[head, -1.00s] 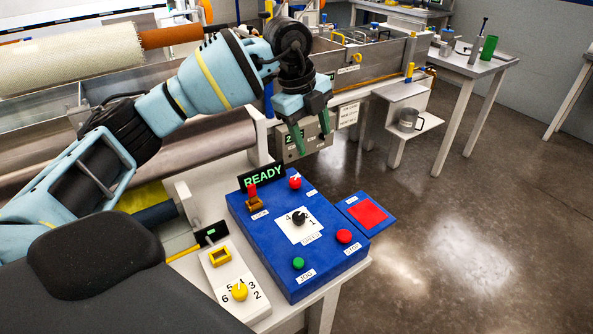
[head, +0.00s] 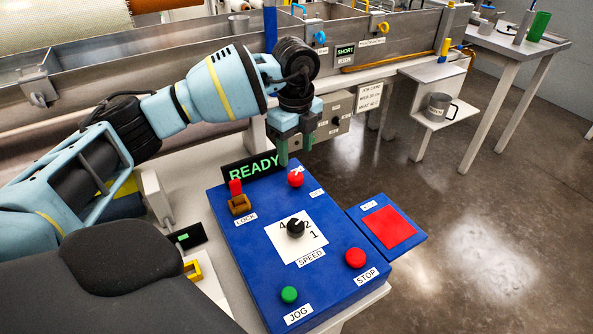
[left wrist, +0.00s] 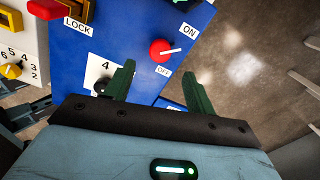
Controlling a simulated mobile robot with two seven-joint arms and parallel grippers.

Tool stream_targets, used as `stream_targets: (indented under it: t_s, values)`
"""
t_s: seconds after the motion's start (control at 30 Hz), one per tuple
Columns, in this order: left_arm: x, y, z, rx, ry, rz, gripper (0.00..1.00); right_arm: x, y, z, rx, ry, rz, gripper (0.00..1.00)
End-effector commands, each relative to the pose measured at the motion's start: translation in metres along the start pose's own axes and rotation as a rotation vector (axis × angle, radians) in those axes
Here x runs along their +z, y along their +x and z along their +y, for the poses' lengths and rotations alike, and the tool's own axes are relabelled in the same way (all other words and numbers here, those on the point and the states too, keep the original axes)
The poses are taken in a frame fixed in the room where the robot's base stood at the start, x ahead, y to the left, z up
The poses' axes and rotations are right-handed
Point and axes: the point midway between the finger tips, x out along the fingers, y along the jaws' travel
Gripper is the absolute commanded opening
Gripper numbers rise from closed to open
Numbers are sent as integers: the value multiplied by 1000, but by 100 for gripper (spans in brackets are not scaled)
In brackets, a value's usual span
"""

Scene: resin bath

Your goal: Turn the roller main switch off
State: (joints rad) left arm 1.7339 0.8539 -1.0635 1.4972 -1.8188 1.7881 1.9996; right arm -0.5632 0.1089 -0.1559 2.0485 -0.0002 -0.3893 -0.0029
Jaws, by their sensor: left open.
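The roller main switch is a red round knob (head: 296,178) with a white pointer mark, at the far edge of the blue control panel (head: 235,275). In the left wrist view the knob (left wrist: 158,57) lies between an ON label (left wrist: 187,28) and an OFF label (left wrist: 163,71). My left gripper (head: 296,150) is open and empty, fingers pointing down, just above and behind the knob. In the wrist view its fingertips (left wrist: 160,72) are spread, with the knob beyond them. My right gripper is not in view.
A READY display (head: 254,168) stands left of the knob. A red-topped LOCK switch (head: 238,201), a black SPEED dial (head: 295,228), a red STOP button (head: 355,258) and a green JOG button (head: 289,295) share the panel. A red pad (head: 389,227) is at right.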

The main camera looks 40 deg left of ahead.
Motion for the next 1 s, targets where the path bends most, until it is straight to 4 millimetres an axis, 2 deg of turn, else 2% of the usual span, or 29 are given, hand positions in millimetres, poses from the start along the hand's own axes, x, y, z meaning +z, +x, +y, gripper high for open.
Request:
stream_targets:
  t_s: [0.2, 0.4, 0.6, 0.83, 0.87, 1.0]
  values:
    - [0, 34, 1, 6, 0, 0, 55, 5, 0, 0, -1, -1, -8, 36]
    - [0, 60, 1, 5, -1, -1, 55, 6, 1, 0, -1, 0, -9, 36]
    - [0, 70, 1, 3, 0, 0, 55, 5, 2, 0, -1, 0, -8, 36]
    - [0, 71, 1, 2, 1, 0, 55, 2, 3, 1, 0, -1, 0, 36]
    - [0, 71, 1, 2, 1, 0, 54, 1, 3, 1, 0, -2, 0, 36]
    - [0, 70, 1, 2, 1, 0, 36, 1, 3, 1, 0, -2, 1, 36]
